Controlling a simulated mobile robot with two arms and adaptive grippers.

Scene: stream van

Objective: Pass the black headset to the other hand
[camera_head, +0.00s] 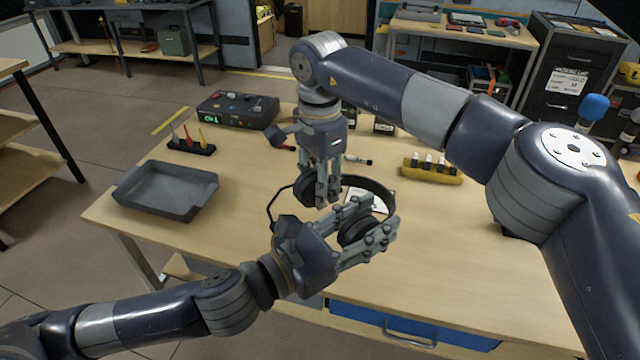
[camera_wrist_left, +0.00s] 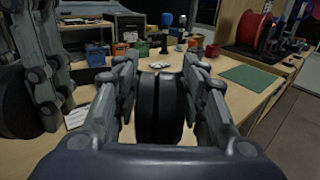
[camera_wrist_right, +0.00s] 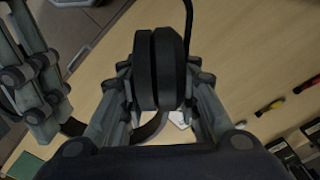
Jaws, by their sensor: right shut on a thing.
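The black headset (camera_head: 384,192) hangs above the middle of the wooden table, its band curving to the right. My right gripper (camera_head: 329,200) comes down from above and is shut on one ear cup (camera_head: 307,189); that cup also shows between its fingers in the right wrist view (camera_wrist_right: 160,70). My left gripper (camera_head: 368,226) reaches in from the lower left. Its fingers are open on both sides of the other ear cup (camera_head: 355,229), which fills the gap in the left wrist view (camera_wrist_left: 159,108). I cannot tell whether these fingers touch the cup.
A grey tray (camera_head: 166,188) lies at the table's left. Behind it are a screwdriver rack (camera_head: 192,147) and a dark control box (camera_head: 238,110). A yellow holder (camera_head: 432,172) stands to the right. The table's front right is clear. My two grippers are close together.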

